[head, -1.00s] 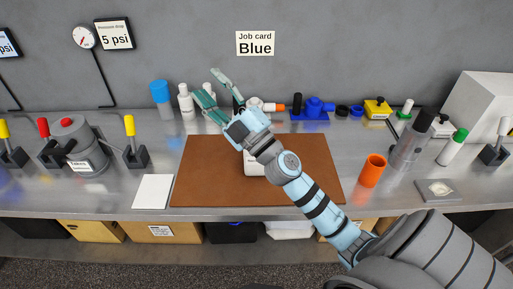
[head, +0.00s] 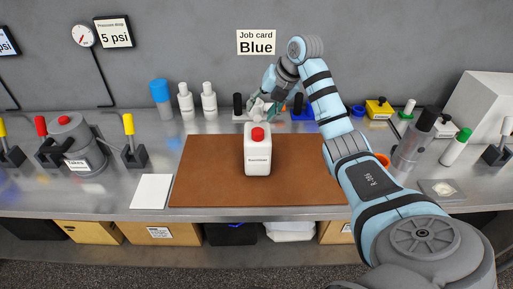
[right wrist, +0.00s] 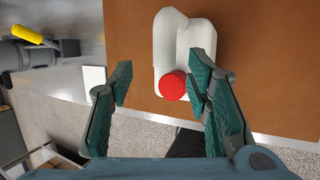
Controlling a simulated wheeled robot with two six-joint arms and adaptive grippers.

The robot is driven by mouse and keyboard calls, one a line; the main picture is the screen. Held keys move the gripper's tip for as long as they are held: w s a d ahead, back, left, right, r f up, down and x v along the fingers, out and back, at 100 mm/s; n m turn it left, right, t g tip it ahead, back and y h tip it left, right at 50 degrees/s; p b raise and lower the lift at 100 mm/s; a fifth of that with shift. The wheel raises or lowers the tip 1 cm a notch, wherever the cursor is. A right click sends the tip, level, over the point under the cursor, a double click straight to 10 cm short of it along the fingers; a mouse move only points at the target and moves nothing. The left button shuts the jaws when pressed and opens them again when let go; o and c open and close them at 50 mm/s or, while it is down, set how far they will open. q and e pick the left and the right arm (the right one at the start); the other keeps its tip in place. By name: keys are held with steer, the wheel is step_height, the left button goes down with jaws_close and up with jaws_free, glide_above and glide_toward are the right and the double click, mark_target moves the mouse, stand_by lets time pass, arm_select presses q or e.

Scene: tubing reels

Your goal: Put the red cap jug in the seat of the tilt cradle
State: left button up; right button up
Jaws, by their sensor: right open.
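My right gripper (head: 262,107) is open and empty, above and behind the jug in the head view. In the right wrist view the red cap (right wrist: 172,85) shows between the open fingers (right wrist: 160,82), closer to the right-hand finger. Contact cannot be made out. I cannot tell for certain which fixture is the tilt cradle. My left gripper is not in view.
White bottles (head: 209,102), a blue-topped bottle (head: 161,98) and a blue fixture (head: 303,113) line the back. A white card (head: 152,191) lies left of the mat.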

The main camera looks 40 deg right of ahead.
mark_target(259, 114)
steer(key=x, duration=0.4)
steer(key=shift+s+d+f, duration=0.1)
steer(key=shift+s+f, duration=0.05)
steer(key=shift+f, duration=0.1)
jaws_close()
steer(key=shift+r, duration=0.1)
